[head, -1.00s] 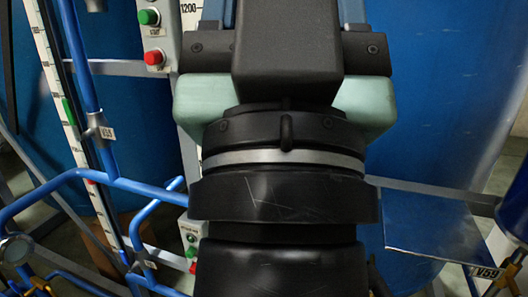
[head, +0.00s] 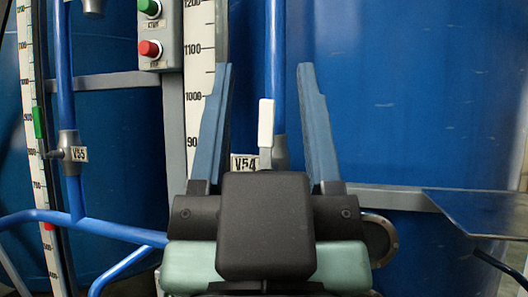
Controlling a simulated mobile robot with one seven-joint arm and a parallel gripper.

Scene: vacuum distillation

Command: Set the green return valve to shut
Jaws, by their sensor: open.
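My gripper (head: 266,70) is open and empty, its two blue fingers pointing up the picture and standing wide apart. Between the fingers, in the head view, is a valve tagged V54 with an upright white handle (head: 266,122) on a blue vertical pipe. The fingers appear to be on either side of the handle without touching it; the depth between them is hard to tell. The valve's lower part is hidden behind my gripper. No valve with a green handle can be made out in this view.
A valve tagged V55 (head: 68,150) sits on a blue pipe at the left. A button box (head: 160,35) with green and red buttons is at the upper left. Level scales (head: 200,90) stand beside it. A metal shelf (head: 485,215) juts in at the right. Large blue tanks (head: 410,100) fill the back.

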